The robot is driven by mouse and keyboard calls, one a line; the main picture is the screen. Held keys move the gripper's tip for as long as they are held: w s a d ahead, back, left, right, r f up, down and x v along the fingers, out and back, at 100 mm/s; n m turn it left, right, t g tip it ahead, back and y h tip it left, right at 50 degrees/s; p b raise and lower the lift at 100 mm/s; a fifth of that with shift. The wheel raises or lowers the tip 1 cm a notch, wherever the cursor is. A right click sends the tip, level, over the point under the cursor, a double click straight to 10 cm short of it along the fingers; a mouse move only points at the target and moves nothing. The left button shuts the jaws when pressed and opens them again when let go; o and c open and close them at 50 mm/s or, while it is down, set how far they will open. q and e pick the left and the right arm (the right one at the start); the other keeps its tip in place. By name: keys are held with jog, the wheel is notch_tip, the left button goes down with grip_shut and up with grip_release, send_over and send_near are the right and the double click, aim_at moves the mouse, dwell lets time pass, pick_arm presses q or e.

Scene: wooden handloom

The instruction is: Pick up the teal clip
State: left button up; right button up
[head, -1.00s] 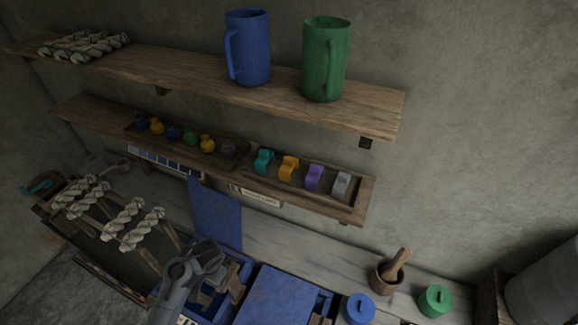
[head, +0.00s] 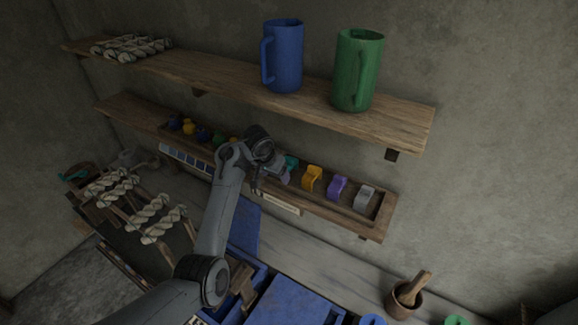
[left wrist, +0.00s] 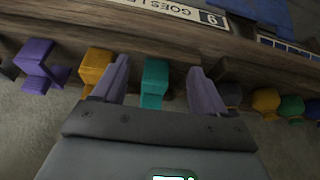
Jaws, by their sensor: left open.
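The teal clip (head: 291,162) sits at the left end of a row of clips in a wooden tray on the lower shelf, partly covered by my gripper in the head view. My left gripper (head: 279,176) is right at it, on its near left side. In the left wrist view my left gripper (left wrist: 159,66) is open, and the teal clip (left wrist: 154,84) shows in the gap between its two fingers, nearer the left finger. I cannot tell how deep the clip sits between them. My right gripper is not in view.
An orange clip (head: 312,178), a purple clip (head: 337,187) and a grey clip (head: 364,197) stand to the right in the tray. Small coloured pots (head: 189,127) stand to the left. The upper shelf (head: 220,83) with a blue mug (head: 283,57) and green mug (head: 357,72) overhangs.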

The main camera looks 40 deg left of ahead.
aim_at(288, 158)
pick_arm(q)
jog(key=shift+w+a, duration=0.2)
jog(key=shift+w, duration=1.2)
jog(key=shift+w+a, duration=0.15)
jog(key=shift+w, duration=1.25)
jog(key=shift+w+p, duration=0.1)
jog(key=shift+p, duration=0.2)
jog(key=shift+w, duration=0.15)
jog(key=shift+w+a, duration=0.15)
jog(key=shift+w, duration=0.5)
jog(key=shift+w+a, duration=0.15)
jog(key=shift+w, duration=0.5)
jog(key=shift+b+x, duration=0.8)
jog(key=shift+x, duration=0.75)
jog(key=c, duration=1)
jog(key=shift+c, duration=0.2)
jog(key=shift+r, duration=0.15)
